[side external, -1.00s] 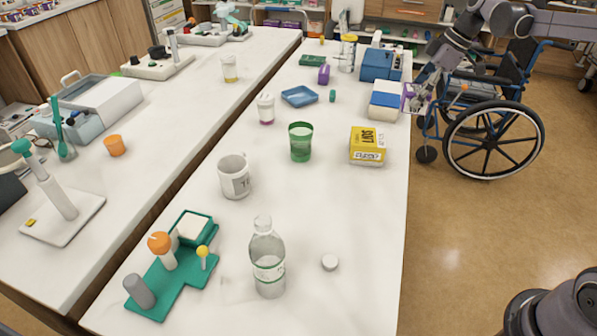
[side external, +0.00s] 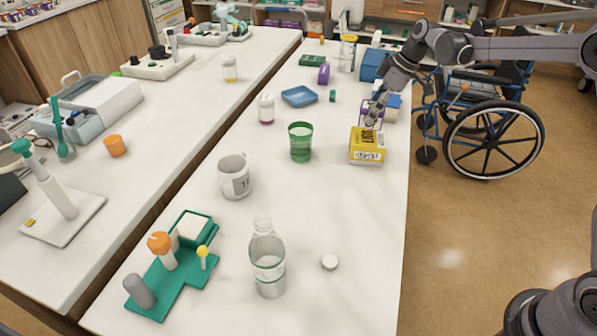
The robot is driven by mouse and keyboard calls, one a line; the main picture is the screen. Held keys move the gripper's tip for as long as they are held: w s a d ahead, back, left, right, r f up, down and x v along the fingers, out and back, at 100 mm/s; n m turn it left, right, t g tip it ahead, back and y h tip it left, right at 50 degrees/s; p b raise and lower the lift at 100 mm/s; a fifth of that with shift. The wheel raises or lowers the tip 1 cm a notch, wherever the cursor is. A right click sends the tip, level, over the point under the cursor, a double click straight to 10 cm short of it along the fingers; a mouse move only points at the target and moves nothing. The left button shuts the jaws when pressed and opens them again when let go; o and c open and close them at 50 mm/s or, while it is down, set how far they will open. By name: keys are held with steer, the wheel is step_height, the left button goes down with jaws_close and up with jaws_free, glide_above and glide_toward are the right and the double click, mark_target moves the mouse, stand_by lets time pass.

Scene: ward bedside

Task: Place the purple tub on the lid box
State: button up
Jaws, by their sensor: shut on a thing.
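The purple tub (side external: 363,112) is in my gripper (side external: 373,112), which is shut on it. Only parts of its purple edges show around the fingers. The lid box (side external: 368,147) is a yellow and white carton near the right edge of the counter. The tub appears just above or behind the lid box's far edge in the side view; I cannot tell whether they touch. My gripper hides part of the tub, and its fingers point down.
A blue and white box (side external: 391,108) stands right behind my gripper, with a blue box (side external: 374,64) farther back. A green cup (side external: 300,142) stands left of the lid box. A blue tray (side external: 299,96) lies farther back.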

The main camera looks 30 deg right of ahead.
steer(key=shift+f, duration=1.95)
steer(key=o, duration=1.3)
steer(key=shift+f, duration=0.15)
steer(key=v, duration=1.1)
steer(key=s+a+r+m+h, duration=0.1)
steer(key=s+a+r, duration=0.1)
steer(key=s, duration=0.2)
steer(key=s+a+r+m, duration=0.1)
steer(key=s+a+r, duration=0.1)
steer(key=s, duration=0.1)
steer(key=s+a+f+m+t, duration=0.1)
steer(key=s+f+m, duration=0.1)
steer(key=s, duration=0.4)
steer(key=s+a+f+m+t+h, duration=0.1)
steer(key=s+a+f+m, duration=0.1)
steer(key=s, duration=0.4)
steer(key=s+a+f+m+t+h, duration=0.1)
steer(key=s+f+m+t, duration=0.1)
steer(key=s, duration=0.5)
steer(key=shift+s+a+f+m, duration=0.1)
steer(key=shift+a+f+m, duration=0.25)
steer(key=shift+f+m, duration=0.15)
